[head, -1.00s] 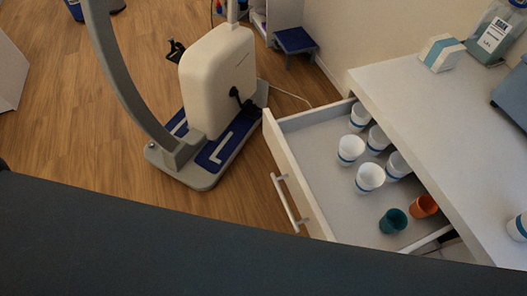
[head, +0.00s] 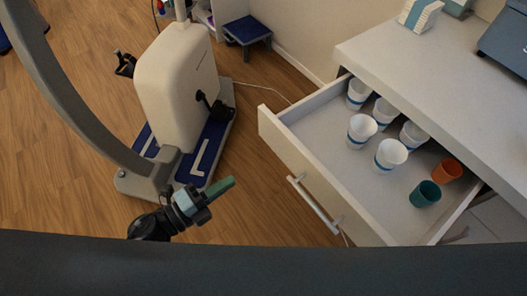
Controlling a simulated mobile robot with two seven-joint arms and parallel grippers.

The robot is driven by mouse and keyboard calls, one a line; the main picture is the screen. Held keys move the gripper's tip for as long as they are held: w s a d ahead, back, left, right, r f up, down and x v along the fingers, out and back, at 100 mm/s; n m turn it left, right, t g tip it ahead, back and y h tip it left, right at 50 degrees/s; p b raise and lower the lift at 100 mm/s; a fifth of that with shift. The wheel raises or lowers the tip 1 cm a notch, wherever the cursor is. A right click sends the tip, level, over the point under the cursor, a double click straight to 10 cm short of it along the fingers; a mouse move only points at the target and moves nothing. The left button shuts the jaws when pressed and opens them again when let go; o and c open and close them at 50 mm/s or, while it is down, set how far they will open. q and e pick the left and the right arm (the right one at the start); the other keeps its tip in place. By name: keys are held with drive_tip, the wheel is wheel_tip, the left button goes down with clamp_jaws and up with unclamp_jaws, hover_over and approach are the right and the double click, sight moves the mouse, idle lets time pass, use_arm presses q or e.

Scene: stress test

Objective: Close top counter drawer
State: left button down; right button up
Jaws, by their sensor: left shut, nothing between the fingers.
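The top counter drawer (head: 283,136) is pulled out from under the white counter (head: 410,64), at the right of the head view. Its long bar handle (head: 314,204) is on the front panel, facing left and toward me. Inside stand several white cups with blue bands (head: 390,154), a teal cup (head: 425,194) and an orange cup (head: 447,170). My left gripper (head: 222,187) is shut and empty, with green fingertips pointing right. It is left of the drawer front and apart from the handle. My right gripper is not in view.
A cream-coloured machine (head: 178,84) with a grey curved arm and blue footplates stands on the wooden floor left of the drawer. A small blue step stool (head: 247,30) is behind it. A box (head: 420,14) is on the counter. Open floor lies between machine and drawer.

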use_arm(q)
drive_tip(key=shift+m, duration=0.3)
drive_tip(key=shift+d, duration=0.15)
drive_tip(key=p, duration=0.1)
approach(282, 148)
drive_tip(key=x, duration=0.7)
